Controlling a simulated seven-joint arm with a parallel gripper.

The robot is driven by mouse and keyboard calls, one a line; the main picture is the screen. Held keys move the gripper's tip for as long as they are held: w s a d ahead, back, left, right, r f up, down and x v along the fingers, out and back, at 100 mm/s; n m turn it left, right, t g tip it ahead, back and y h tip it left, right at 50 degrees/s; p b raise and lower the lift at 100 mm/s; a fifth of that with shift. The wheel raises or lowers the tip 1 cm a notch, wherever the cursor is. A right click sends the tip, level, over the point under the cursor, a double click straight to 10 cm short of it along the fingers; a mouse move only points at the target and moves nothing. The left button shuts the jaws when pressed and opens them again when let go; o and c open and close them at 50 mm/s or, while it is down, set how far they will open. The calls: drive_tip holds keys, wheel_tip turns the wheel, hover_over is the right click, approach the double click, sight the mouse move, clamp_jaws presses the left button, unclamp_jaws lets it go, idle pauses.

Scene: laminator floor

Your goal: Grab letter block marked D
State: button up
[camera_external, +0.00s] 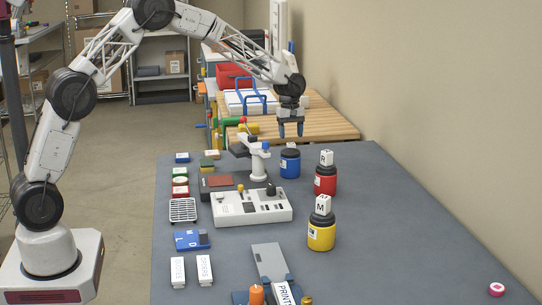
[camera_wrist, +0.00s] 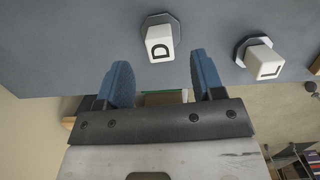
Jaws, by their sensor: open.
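The white letter block marked D (camera_wrist: 160,46) shows in the wrist view, beyond and between my fingertips, on a dark many-sided base (camera_wrist: 173,24). Its letter appears turned sideways. My gripper (camera_external: 291,136) has two blue fingers, spread apart with nothing between them. In the external view it points down above the blue jar (camera_external: 290,164) at the far part of the grey table. The gap between the fingers and the block looks clear.
Another white block (camera_wrist: 264,62) stands right of D in the wrist view. A block marked R (camera_external: 326,157) tops a red jar (camera_external: 325,181); one marked M (camera_external: 322,204) tops a yellow jar (camera_external: 321,234). A white device (camera_external: 250,207) lies left. The table's right side is mostly free.

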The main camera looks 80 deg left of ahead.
sight(291, 143)
drive_tip(key=shift+d+f, duration=0.2)
drive_tip(key=shift+f, duration=2.4)
clamp_jaws()
drive_tip(key=shift+r, duration=0.1)
drive_tip(key=shift+r, duration=4.95)
